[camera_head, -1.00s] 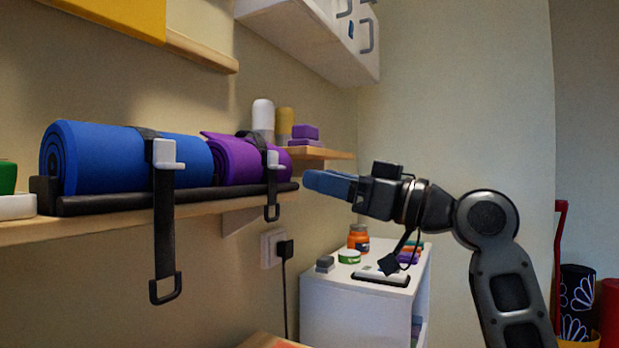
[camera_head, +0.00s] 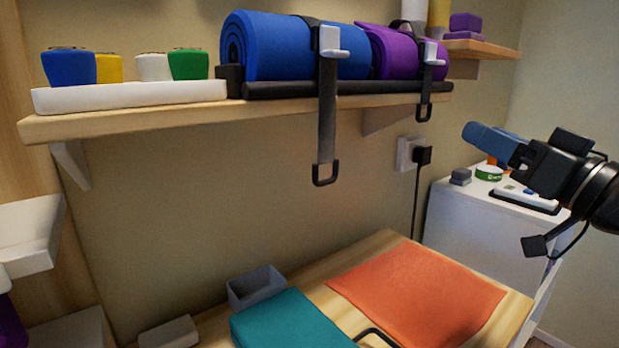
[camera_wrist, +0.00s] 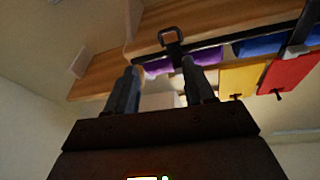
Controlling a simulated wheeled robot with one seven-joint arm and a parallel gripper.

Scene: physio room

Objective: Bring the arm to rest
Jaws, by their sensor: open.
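My gripper (camera_head: 484,138) is at the right of the head view, its blue fingers pointing left in front of the wall. In that view the fingers overlap each other. The wrist view shows the two fingers of my gripper (camera_wrist: 160,80) standing apart, with nothing held between them. The white cabinet (camera_head: 465,225) appears below and behind the gripper in the head view. The rest of my arm is cut off by the right edge.
A wall shelf (camera_head: 140,118) carries a blue mat (camera_head: 290,48), a purple mat (camera_head: 405,58) and several small pots. A black strap (camera_head: 327,120) hangs from it. Below, a wooden table (camera_head: 385,243) holds an orange cloth (camera_head: 420,290), a teal item (camera_head: 290,322) and a grey box (camera_head: 257,286).

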